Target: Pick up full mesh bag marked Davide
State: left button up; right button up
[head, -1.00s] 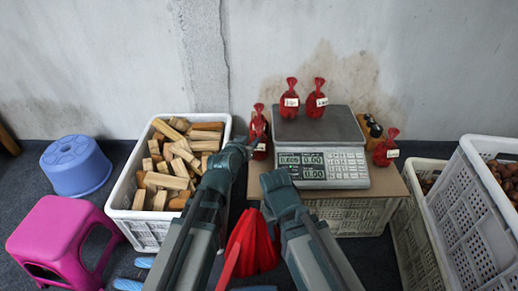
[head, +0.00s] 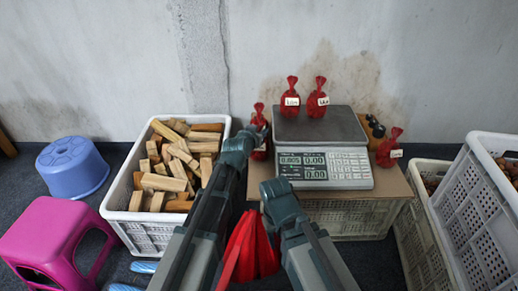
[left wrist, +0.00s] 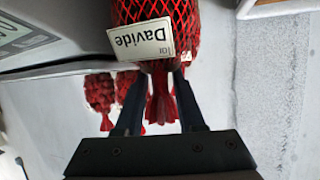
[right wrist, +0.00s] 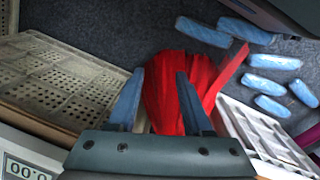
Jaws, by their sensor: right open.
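The full red mesh bag marked Davide (left wrist: 185,25) fills the top of the left wrist view, its white name tag turned upside down. In the head view that bag (head: 259,153) stands at the left side of the scale, partly hidden by my left gripper (head: 256,132). In the left wrist view my left gripper (left wrist: 155,78) is open, its fingers on either side of the bag's gathered neck. My right gripper (head: 273,187) is open and empty in front of the scale; in the right wrist view it (right wrist: 160,75) points down over red material.
Two red bags (head: 290,103) (head: 317,103) stand on the scale (head: 322,160); another bag (head: 386,152) stands right of it. A crate of wood blocks (head: 117,192) is left. Red material (head: 253,248) hangs low between my arms. White crates (head: 470,210) stand at right.

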pick_arm(q)
jog(key=x, duration=0.2)
jog(key=shift+w+f+b, duration=0.15)
jog(key=shift+w+b, duration=0.2)
jog(key=shift+c, duration=0.3)
grip_shut()
dwell(0.8)
